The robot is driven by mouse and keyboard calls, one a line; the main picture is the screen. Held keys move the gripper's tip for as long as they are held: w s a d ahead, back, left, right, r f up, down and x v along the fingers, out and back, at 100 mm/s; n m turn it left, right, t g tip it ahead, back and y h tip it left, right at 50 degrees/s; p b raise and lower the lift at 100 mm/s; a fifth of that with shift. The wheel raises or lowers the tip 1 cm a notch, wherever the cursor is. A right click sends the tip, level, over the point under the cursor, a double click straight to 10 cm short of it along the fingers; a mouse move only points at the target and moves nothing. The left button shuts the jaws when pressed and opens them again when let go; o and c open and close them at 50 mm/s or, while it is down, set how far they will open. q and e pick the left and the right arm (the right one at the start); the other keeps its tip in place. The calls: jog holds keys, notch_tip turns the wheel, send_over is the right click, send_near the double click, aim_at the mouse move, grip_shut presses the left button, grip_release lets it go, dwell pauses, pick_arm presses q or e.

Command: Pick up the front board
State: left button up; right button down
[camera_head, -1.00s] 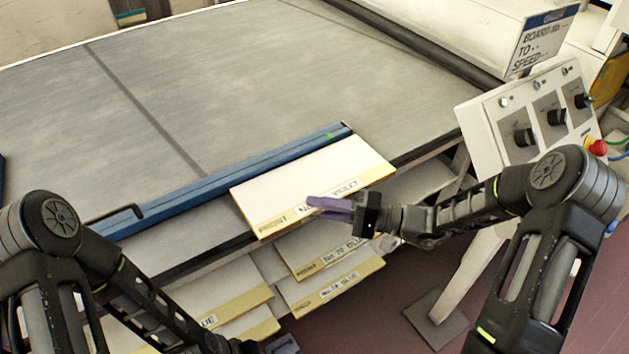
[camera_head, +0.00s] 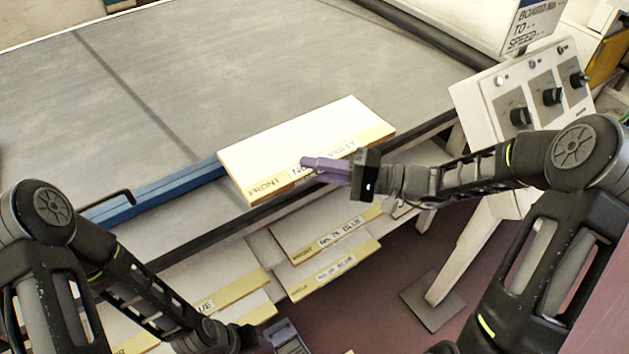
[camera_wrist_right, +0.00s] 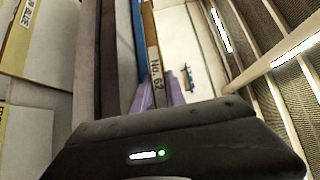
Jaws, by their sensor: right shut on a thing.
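The front board (camera_head: 290,140) is a cream panel with a yellow label strip reading FRONT and VIOLET. My right gripper (camera_head: 326,168), with purple fingers, is shut on its near edge at the label and hides part of the lettering. The board is tilted and covers the right part of the blue bar (camera_head: 160,193). In the right wrist view the board (camera_wrist_right: 149,30) shows edge-on, marked No. 62, between the purple fingers (camera_wrist_right: 158,98). My left gripper (camera_head: 284,338) is low at the bottom edge, partly cut off, and its jaws are unclear.
Below the belt edge, blue-labelled boards (camera_head: 325,265) sit on lower shelves, with more at the lower left (camera_head: 225,296). A control box (camera_head: 525,95) with knobs stands at the right on a post (camera_head: 470,250).

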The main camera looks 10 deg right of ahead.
jog(key=shift+r, duration=1.8)
